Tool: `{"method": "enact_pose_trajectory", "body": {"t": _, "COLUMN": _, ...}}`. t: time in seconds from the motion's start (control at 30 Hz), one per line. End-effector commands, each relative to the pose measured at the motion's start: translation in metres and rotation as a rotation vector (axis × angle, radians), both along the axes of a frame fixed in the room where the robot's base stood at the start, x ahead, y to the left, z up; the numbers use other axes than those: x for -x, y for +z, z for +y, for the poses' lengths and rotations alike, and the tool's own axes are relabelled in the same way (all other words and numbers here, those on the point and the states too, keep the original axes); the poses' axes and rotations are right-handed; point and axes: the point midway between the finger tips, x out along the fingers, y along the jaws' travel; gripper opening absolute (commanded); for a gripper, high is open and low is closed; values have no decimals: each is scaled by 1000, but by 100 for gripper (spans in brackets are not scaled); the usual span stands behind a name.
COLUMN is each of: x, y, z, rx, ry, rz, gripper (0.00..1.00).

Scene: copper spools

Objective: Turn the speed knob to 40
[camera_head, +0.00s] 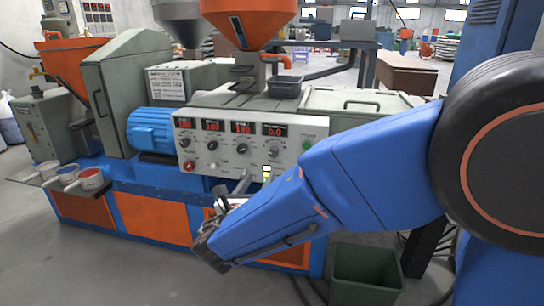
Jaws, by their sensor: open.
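The control panel (225,148) is a light grey plate on the front of the machine. Its rightmost display reads 0.0, with a larger dial knob (273,152) below it. This looks like the speed knob; its label and pointer are too small to read. My gripper (255,179) shows partly at the panel's lower edge, below that knob and apart from it. Its jaws are open and I see nothing between them. My blue arm hides part of the gripper and the panel's lower right area.
Smaller knobs, displays, a red button (189,166) and a green light (307,145) crowd the panel. A blue motor (150,130) stands to its left. A dark green bin (366,275) stands on the floor under my arm. The floor at front left is clear.

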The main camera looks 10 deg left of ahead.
Motion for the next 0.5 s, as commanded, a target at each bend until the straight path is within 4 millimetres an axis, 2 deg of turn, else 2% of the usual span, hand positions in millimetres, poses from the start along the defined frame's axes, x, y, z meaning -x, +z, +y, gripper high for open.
{"method": "enact_pose_trajectory", "body": {"t": 0.17, "x": -8, "y": 0, "z": 5, "rx": 10, "ry": 11, "rz": -6, "gripper": 46}}
{"method": "enact_pose_trajectory", "body": {"t": 0.5, "x": -63, "y": -1, "z": -1, "rx": 9, "ry": 6, "rz": -4, "gripper": 46}}
